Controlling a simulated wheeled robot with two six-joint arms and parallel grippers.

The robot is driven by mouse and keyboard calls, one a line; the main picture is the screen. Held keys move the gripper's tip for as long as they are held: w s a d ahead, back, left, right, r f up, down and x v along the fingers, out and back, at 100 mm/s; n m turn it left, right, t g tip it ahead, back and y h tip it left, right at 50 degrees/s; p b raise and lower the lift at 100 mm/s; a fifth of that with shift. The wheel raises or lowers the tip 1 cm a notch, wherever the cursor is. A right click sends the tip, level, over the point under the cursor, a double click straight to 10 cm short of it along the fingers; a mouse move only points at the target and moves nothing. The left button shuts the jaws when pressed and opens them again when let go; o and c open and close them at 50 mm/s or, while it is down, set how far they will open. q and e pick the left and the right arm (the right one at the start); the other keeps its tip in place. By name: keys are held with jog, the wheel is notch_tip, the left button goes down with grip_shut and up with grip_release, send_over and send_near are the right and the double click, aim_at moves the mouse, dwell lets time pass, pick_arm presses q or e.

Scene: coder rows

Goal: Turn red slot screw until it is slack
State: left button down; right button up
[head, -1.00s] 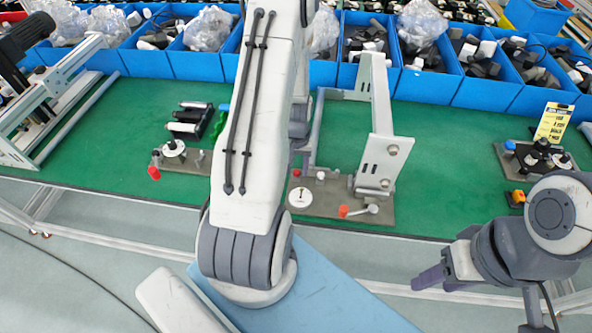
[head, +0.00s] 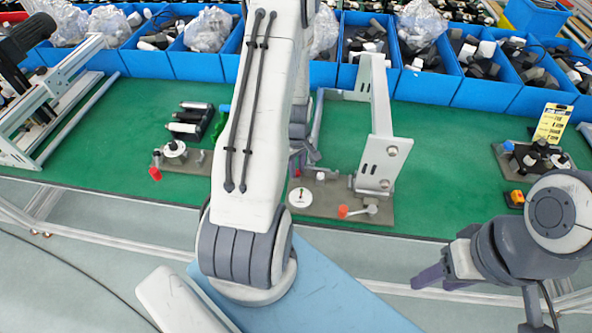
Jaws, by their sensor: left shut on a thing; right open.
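The small red slot screw (head: 297,173) sits on the grey plate (head: 335,205) at the middle of the bench, behind a white dial. It is mostly hidden by my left gripper (head: 299,161), and its slot cannot be made out. My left arm reaches up and over from the bottom, and its gripper points down at the screw, its fingers shut and partly hidden by the arm. My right gripper (head: 428,278) is open and empty, in front of the bench at lower right.
On the plate are a white dial (head: 300,197), an orange-red-tipped lever (head: 345,211) and an upright white frame (head: 383,150). Blue bins (head: 490,93) line the back. Another fixture (head: 172,152) stands left.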

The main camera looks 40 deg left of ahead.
pick_arm(q)
jog(key=shift+n, duration=0.5)
jog(key=n, duration=1)
jog(key=shift+s+p, duration=0.1)
jog(key=shift+p, duration=0.3)
jog(key=c, duration=0.8)
grip_release()
jog(key=shift+c, duration=0.2)
